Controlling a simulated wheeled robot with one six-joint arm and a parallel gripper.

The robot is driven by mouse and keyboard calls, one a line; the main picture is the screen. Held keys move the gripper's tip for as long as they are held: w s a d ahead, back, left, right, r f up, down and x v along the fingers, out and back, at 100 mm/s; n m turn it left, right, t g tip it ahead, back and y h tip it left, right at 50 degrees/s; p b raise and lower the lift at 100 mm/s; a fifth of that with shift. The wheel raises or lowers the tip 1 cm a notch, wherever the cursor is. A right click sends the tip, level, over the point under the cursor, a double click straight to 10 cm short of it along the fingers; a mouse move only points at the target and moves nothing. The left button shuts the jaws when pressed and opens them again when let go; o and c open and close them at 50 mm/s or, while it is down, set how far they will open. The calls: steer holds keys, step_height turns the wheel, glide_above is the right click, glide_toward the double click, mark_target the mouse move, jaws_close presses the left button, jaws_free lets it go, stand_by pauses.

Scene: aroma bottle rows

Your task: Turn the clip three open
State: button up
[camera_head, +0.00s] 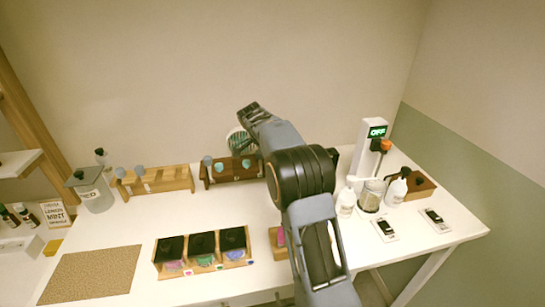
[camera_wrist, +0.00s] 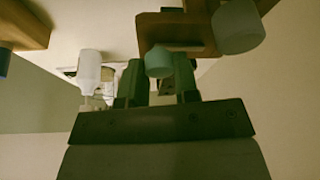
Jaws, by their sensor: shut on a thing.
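A dark brown wooden rack (camera_head: 229,180) stands at the back of the table, with small blue-grey and teal rounded knobs along its top. In the wrist view the scene is upside down, and a brown wooden rack (camera_wrist: 190,32) shows there with a teal knob (camera_wrist: 158,60) and a paler grey knob (camera_wrist: 237,25). My gripper (camera_wrist: 158,72) is shut on the teal knob, one finger on each side of it. I take this knob for the clip, but no number shows. In the head view my arm hides the fingers and part of the rack.
A lighter wooden rack (camera_head: 155,182) stands to the left. A wooden tray holds three black-lidded boxes (camera_head: 203,243) in front. White bottles (camera_head: 346,203), a glass beaker (camera_head: 371,195) and a device reading OFF (camera_head: 370,140) stand at right. A cork mat (camera_head: 92,275) lies front left.

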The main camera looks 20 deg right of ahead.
stand_by(0.3)
steer(key=o, duration=0.9)
steer(key=v, duration=1.4)
steer(key=shift+d+p, duration=0.1)
steer(key=shift+p, duration=0.3)
